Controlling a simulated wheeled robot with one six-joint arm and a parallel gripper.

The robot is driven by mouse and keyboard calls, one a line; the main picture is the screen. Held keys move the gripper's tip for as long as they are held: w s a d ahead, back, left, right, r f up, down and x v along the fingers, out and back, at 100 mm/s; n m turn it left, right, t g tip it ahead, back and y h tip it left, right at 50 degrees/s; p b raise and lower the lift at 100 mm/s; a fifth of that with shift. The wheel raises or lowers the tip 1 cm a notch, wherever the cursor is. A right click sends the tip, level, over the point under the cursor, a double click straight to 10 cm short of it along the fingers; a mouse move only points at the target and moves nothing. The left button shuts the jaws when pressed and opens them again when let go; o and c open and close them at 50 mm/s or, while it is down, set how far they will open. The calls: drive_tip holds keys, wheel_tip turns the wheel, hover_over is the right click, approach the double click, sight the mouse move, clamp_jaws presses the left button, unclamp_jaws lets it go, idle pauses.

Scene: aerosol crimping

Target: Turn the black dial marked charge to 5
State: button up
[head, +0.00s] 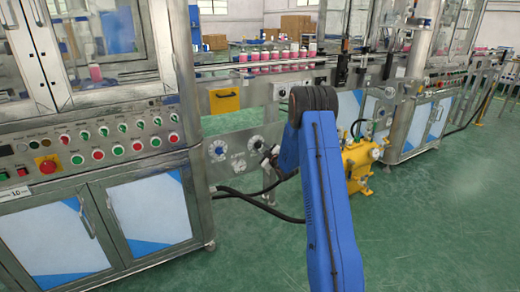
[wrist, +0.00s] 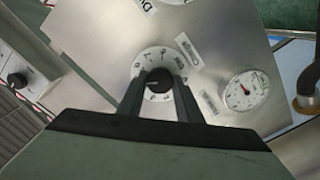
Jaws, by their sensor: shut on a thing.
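In the wrist view a black dial knob (wrist: 158,79) sits on a round white numbered scale (wrist: 153,55) on a steel panel. My gripper (wrist: 159,94) has one finger on each side of the knob and is shut on it. A short pale pointer mark on the knob points roughly left in the picture. The fingers hide parts of the scale, and its figures are too small to read surely. In the head view my gripper (head: 270,161) is at the steel panel, small and partly behind my blue arm. The knob cannot be made out there.
Another black knob (wrist: 17,80) is at far left. In the head view a yellow machine (head: 359,165) stands right of my arm, and black hoses (head: 262,207) run below the panel.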

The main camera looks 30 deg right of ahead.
idle(0.3)
drive_tip(key=o, duration=1)
drive_tip(key=shift+o, duration=0.2)
drive_tip(key=shift+s, duration=0.15)
drive_tip(key=s, duration=1.7)
drive_tip(key=shift+d, duration=0.25)
drive_tip(key=shift+s, duration=0.1)
drive_tip(key=shift+r, duration=0.1)
